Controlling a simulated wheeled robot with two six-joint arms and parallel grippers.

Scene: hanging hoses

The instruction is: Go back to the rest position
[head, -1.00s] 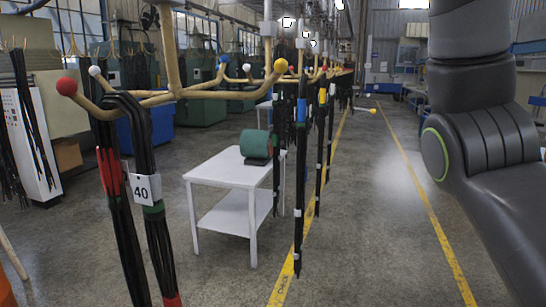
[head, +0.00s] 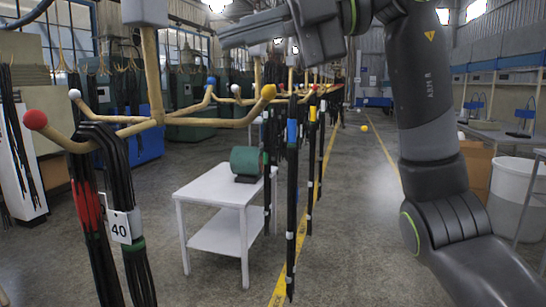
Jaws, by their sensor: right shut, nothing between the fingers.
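My right arm comes in from the right and bends across the top of the view. My right gripper (head: 252,29) is at the upper middle, pointing left, with its fingers shut and empty. It appears above the rack's yellow ball in the picture; I cannot judge the depth between them. A black hose bundle (head: 112,190) with a red band and a white "40" tag hangs at the left from the wooden rack (head: 155,85). The gripper is apart from this bundle. My left gripper is not in view.
The rack's arms end in a red ball (head: 35,120), a yellow ball (head: 268,91) and others. More hose bundles (head: 292,180) hang behind. A white table (head: 205,190) carries a green roll (head: 247,161). A white bin (head: 515,195) stands at the right.

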